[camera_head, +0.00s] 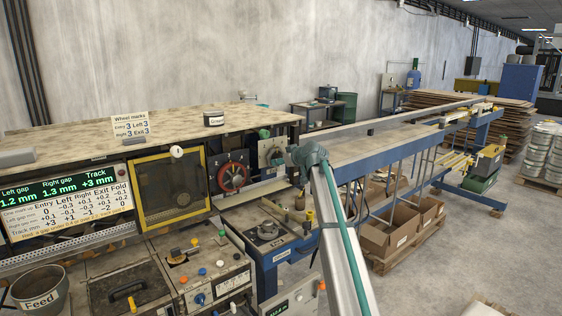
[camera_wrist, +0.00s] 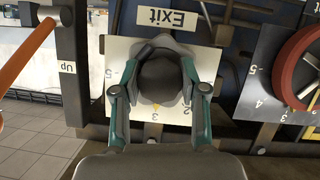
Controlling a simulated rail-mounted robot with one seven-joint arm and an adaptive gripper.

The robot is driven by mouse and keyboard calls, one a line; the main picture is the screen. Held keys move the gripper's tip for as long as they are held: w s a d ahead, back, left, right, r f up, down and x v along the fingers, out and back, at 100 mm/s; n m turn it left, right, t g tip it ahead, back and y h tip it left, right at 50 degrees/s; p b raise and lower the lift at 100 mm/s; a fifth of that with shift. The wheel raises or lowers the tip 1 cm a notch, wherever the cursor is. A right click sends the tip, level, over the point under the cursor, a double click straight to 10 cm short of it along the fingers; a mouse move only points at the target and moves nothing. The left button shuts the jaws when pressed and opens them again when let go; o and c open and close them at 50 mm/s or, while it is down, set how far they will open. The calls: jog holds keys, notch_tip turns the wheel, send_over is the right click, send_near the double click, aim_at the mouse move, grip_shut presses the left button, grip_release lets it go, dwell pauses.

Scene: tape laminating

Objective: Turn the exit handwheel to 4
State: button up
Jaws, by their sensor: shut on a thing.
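The exit handwheel (camera_wrist: 160,80) is a dark round knob in front of a white numbered plate (camera_wrist: 118,58), under an upside-down "Exit" label (camera_wrist: 167,19) in the wrist view. My gripper (camera_wrist: 159,82) is shut on the knob, one teal-sided finger on each side. A yellow pointer (camera_wrist: 155,109) shows below the knob; the numeral beside it is hard to read. A 5 shows at the plate's left edge and a 2 at its lower right. In the head view the exit plate (camera_head: 269,150) is partly covered by my arm. The wheel marks card (camera_head: 130,126) reads Exit 3.
A red handwheel (camera_wrist: 299,68) with its own plate stands close on the right in the wrist view. An orange bar (camera_wrist: 27,57) and an "Up" post (camera_wrist: 67,66) are on the left. The display (camera_head: 60,190) reads left gap 1.2, right gap 1.3, track +3 mm.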

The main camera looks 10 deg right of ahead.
jog(key=shift+f+b, duration=0.1)
jog(key=shift+b, duration=0.35)
jog(key=m+y+b, duration=0.1)
jog(key=m+b, duration=0.1)
jog(key=shift+w+g+b, duration=0.1)
jog(key=shift+g+b, duration=0.25)
jog(key=shift+g, duration=0.05)
jog(key=shift+m+g+y+b, duration=0.4)
jog(key=shift+m+y+b, duration=0.9)
jog(key=shift+m+b, duration=0.3)
jog(key=o, duration=1.1)
jog(key=shift+o, duration=0.2)
